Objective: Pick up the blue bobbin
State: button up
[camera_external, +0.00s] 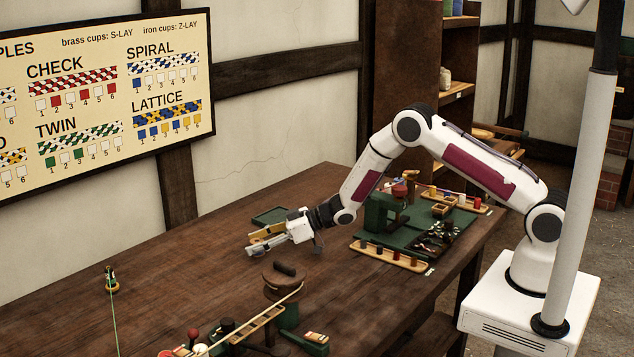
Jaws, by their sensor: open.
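My gripper (262,243) is at the left end of my arm, low over the wooden table. Its fingers point left and are apart. A tan, bar-like shape (268,232) shows at the fingers; I cannot tell whether it is part of the gripper or a thing behind it. Small bobbins stand in two long wooden trays to the right: a near tray (372,254) and a far tray (484,209). They are too small for me to tell surely which one is blue. My gripper is well to the left of both trays.
A dark green tray (270,215) lies behind my gripper. A green stand (380,213) is behind the near tray. A round wooden piece (283,279) and a long wooden rail (252,327) are in front.

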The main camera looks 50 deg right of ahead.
jog(key=c, duration=1.1)
jog(key=shift+o, duration=0.2)
jog(key=shift+r, duration=0.1)
notch_tip(320, 180, up, 10)
dwell(0.5)
